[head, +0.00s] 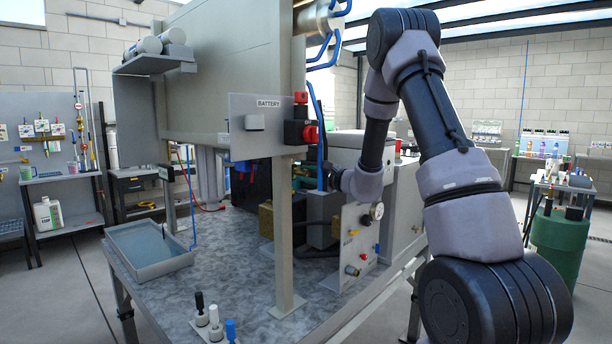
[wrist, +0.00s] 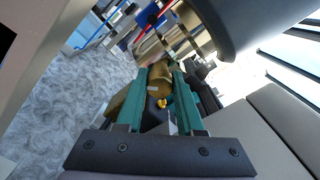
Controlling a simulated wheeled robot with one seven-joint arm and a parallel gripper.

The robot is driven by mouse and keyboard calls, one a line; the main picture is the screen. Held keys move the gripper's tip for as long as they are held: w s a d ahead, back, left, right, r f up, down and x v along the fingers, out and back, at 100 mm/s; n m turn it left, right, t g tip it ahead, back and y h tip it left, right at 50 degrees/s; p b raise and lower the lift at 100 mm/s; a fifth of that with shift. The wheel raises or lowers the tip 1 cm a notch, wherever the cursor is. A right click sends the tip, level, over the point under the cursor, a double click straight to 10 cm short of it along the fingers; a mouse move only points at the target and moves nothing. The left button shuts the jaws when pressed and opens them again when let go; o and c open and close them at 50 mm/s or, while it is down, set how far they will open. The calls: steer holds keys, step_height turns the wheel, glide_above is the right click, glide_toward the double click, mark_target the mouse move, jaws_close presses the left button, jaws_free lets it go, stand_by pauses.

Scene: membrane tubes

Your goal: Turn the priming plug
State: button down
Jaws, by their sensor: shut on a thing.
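My gripper (wrist: 160,76) shows in the wrist view as two teal fingers, close together around a small part. Between them are a brass-coloured rounded body (wrist: 158,84) and a small yellow piece (wrist: 162,102) with a dark part beside it. The gripper is shut on a part here, which appears to be the priming plug, but its outline is not clear.
A grey upright post (head: 285,235) stands close left of my wrist. A blue hose (head: 321,130) runs down near my wrist. A shallow grey tray (head: 150,262) lies at the bench's left. The front benchtop is mostly clear.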

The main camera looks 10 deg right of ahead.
steer(key=n, duration=0.4)
steer(key=shift+f+n, duration=0.1)
steer(key=shift+n, duration=0.2)
steer(key=n, duration=0.4)
steer(key=shift+n, duration=0.3)
steer(key=n, duration=0.4)
steer(key=shift+n, duration=1.9)
steer(key=shift+s, duration=0.1)
steer(key=c, duration=0.6)
jaws_free()
steer(key=shift+o, duration=0.2)
